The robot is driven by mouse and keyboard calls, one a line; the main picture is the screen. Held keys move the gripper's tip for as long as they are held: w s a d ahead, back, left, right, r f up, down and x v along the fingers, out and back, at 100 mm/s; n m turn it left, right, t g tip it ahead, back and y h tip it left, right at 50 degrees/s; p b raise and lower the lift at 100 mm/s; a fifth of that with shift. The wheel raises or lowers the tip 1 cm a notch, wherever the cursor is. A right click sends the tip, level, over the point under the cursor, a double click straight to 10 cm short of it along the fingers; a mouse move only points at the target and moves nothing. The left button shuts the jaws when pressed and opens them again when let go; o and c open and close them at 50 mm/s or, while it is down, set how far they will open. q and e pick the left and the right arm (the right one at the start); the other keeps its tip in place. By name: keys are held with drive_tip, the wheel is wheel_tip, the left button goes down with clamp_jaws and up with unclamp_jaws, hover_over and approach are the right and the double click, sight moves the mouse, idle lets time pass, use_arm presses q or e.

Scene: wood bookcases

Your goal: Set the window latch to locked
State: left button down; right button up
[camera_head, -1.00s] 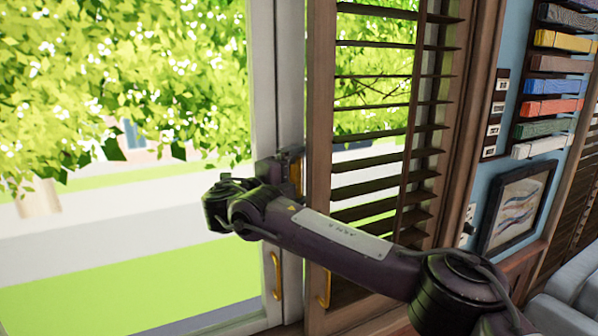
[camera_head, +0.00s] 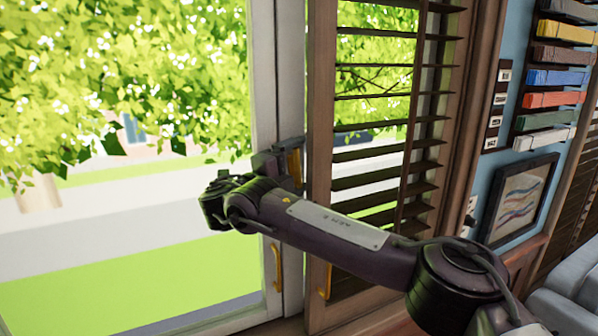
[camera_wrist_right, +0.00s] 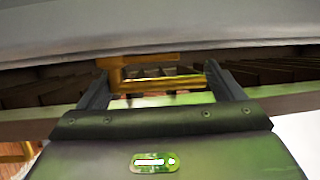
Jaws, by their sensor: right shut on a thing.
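The brass window latch (camera_head: 295,163) is on the pale window frame, beside the brown shutter's edge. In the right wrist view the latch (camera_wrist_right: 160,82) is a gold bar with a raised part, lying between the two dark fingers. My right gripper (camera_head: 280,160) is at the latch in the head view, with its arm coming in from the right. The right gripper (camera_wrist_right: 158,72) is shut on the latch, and its fingers hide part of it. The head view does not show clearly which setting the latch is in. My left gripper is not in view.
A slatted brown shutter (camera_head: 384,189) stands right of the latch, close to my forearm. Small brass handles (camera_head: 275,268) sit lower on the frame and shutter. A framed picture (camera_head: 523,200) hangs at right, near a grey sofa (camera_head: 570,300). The window glass is at left.

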drive_tip(key=t+b, duration=0.1)
drive_tip(key=b, duration=0.1)
drive_tip(key=a+n+t+h+b, duration=0.1)
drive_tip(key=b, duration=0.1)
drive_tip(key=f+n+t+h+b, duration=0.1)
drive_tip(key=b, duration=0.1)
drive_tip(key=shift+s+a, duration=0.25)
drive_tip(key=shift+s, duration=0.1)
drive_tip(key=shift+a+n+t+b, duration=0.25)
drive_tip(key=shift+n+t+b, duration=0.55)
drive_tip(key=shift+t+b, duration=0.3)
drive_tip(key=o, duration=1.2)
drive_tip(key=shift+s, duration=0.1)
drive_tip(key=shift+c, duration=0.2)
drive_tip(key=b+v, duration=0.4)
drive_tip(key=v, duration=0.3)
drive_tip(key=shift+s+a+f, duration=0.2)
drive_tip(key=shift+a+f, duration=0.05)
drive_tip(key=shift+f, duration=0.05)
drive_tip(key=shift+c, duration=0.3)
